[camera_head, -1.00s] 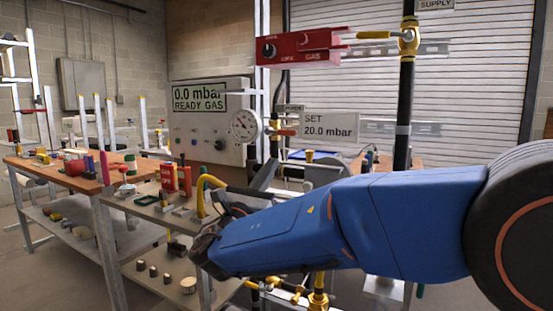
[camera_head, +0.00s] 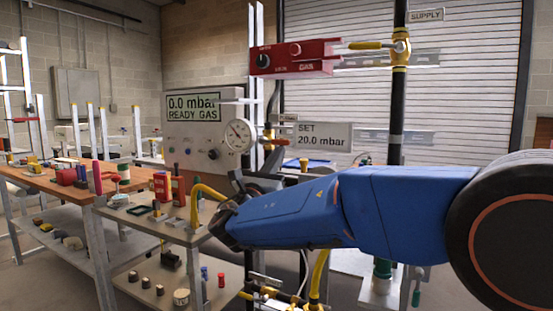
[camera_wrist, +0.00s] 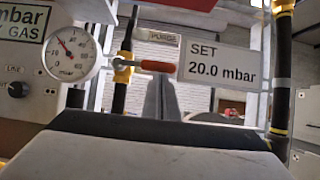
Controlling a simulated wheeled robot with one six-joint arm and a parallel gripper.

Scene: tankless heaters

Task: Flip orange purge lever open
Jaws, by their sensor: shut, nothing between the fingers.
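The orange purge lever (camera_wrist: 158,66) lies roughly level beside a small valve at the pressure gauge's right in the wrist view. Its PURGE label (camera_wrist: 164,38) is just above it. It also shows in the head view (camera_head: 277,141), small, between the gauge and the SET sign. My gripper (camera_wrist: 160,80) is shut and empty, with its fingertips just below the lever in the picture. Whether they touch it I cannot tell. In the head view the dark fingers (camera_head: 277,153) stick up just under the lever.
The gauge (camera_wrist: 70,52) stands left of the lever and the "SET 20.0 mbar" sign (camera_wrist: 219,62) right of it. A yellow-fitted pipe (camera_wrist: 121,80) is close at left. A red gas box (camera_head: 294,58) hangs above. A bench with tools (camera_head: 100,202) stands at left.

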